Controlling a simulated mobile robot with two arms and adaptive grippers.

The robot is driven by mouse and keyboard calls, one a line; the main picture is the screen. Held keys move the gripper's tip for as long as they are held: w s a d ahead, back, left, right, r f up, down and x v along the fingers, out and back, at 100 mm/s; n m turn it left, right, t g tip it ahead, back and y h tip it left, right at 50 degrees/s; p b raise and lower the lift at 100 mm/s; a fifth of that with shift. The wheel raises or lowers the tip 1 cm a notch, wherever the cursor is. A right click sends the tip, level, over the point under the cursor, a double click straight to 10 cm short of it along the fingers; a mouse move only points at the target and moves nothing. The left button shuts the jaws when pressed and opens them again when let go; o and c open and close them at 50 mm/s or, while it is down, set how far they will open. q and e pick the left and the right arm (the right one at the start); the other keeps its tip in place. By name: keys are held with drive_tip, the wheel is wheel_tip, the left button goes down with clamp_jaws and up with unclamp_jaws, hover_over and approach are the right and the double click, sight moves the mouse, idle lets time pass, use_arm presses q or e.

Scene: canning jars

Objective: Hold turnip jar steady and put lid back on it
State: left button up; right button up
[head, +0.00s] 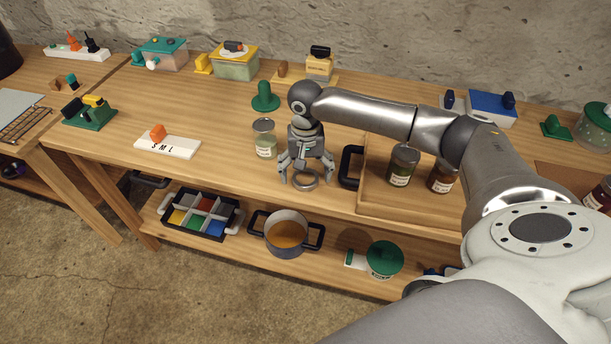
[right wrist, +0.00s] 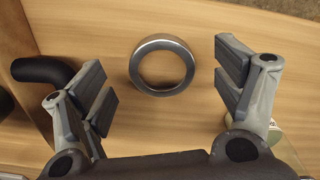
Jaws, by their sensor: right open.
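A glass jar (head: 265,146) with pale contents and a light label stands upright on the bench, just left of my right gripper in the head view. I cannot read its label or tell whether a lid sits on its mouth. A silver metal ring (head: 306,180) lies flat near the bench's front edge. In the right wrist view the ring (right wrist: 162,65) shows bare wood through its middle. My right gripper (head: 304,177) points down over the ring, its fingers spread wide and touching nothing visible. My left gripper is not in view.
A wooden tray (head: 375,203) with a black handle (head: 349,167) stands close on the right, holding a green-filled jar (head: 403,166) and a brown jar (head: 441,179). A green knobbed object (head: 265,97) stands behind the glass jar.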

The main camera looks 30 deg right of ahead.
drive_tip(key=shift+f, duration=1.1)
drive_tip(key=c, duration=0.8)
